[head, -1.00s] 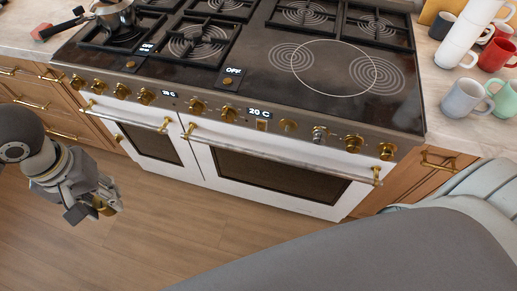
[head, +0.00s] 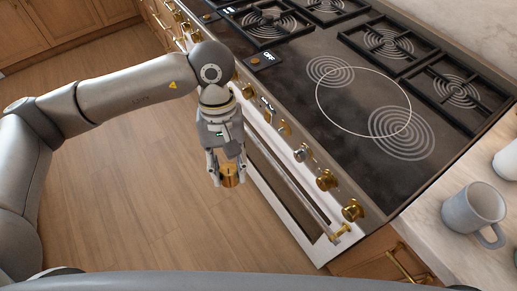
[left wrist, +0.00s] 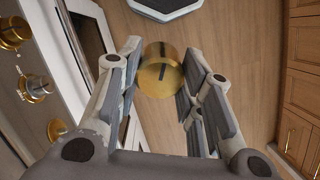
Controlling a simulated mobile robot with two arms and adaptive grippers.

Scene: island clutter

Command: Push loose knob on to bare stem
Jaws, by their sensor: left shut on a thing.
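The loose gold knob (head: 230,176) is between the fingertips of my left gripper (head: 228,170), which is shut on it. In the left wrist view the knob (left wrist: 159,76) shows a dark line on its face, with a finger of the gripper (left wrist: 160,62) on each side. The bare stem (head: 299,154) is a silver stub in the row of gold knobs on the range front. My right gripper is not in view.
Gold knobs (head: 326,180) flank the stem. A long oven handle (head: 285,178) runs below the knob row. The cooktop (head: 350,85) lies above, with a grey mug (head: 473,207) on the counter at right. Open wood floor (head: 130,190) lies left of the range.

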